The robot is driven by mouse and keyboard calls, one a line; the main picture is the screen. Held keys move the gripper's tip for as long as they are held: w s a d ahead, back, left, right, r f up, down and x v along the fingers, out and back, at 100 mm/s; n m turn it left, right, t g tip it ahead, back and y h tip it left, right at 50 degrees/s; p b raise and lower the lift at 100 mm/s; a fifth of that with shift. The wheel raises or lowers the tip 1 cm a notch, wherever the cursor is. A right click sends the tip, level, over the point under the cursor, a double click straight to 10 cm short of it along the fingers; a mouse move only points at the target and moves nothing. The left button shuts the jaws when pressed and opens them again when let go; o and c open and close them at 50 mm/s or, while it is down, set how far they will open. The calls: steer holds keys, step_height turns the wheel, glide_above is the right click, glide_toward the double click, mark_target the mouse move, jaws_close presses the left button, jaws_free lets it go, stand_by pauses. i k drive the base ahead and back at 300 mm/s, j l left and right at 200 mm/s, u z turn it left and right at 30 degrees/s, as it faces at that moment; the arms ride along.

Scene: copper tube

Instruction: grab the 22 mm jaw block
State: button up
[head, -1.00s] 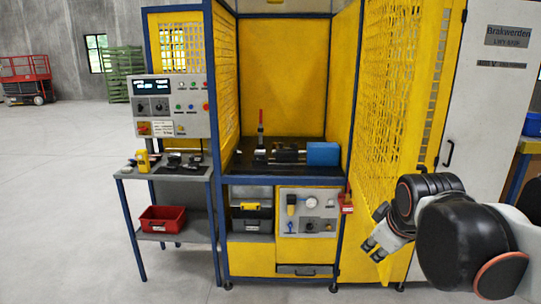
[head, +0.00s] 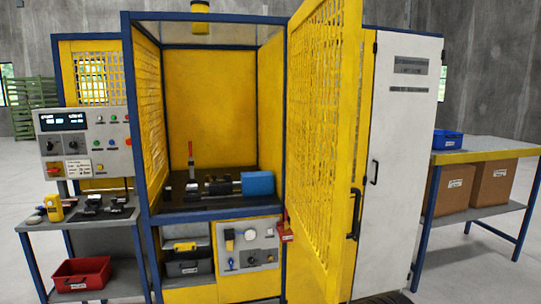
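Several small dark blocks lie on the grey side table (head: 45,224) left of the yellow cage. One dark block (head: 90,204) sits near the middle and another (head: 118,202) to its right. They are too small for me to read a size, so I cannot tell which is the 22 mm jaw block. My gripper is not in view.
A yellow handheld device (head: 55,208) stands on the side table. A red bin (head: 82,274) is on its lower shelf. The yellow mesh door (head: 325,130) stands open toward me. A blue block (head: 257,184) sits inside the cage. A workbench (head: 490,150) stands right.

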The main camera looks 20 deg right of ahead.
mark_target(192, 188)
steer(key=l+u, duration=0.1)
steer(key=l, duration=1)
steer(key=k+l+u, duration=0.15)
steer(key=l, duration=0.45)
steer(key=l+u, duration=0.1)
steer(key=l, duration=0.45)
steer(key=i+j+u, duration=0.45)
steer(key=i, duration=0.35)
steer(key=i+j+u, duration=0.25)
steer(key=i, duration=0.15)
steer(key=i+z, duration=0.15)
steer(key=i, duration=0.5)
steer(key=i+z, duration=0.2)
steer(key=i, duration=0.45)
steer(key=i+j+z, duration=0.15)
steer(key=i, duration=0.5)
steer(key=i+j+z, duration=0.1)
steer(key=i+z, duration=0.25)
steer(key=i, duration=0.55)
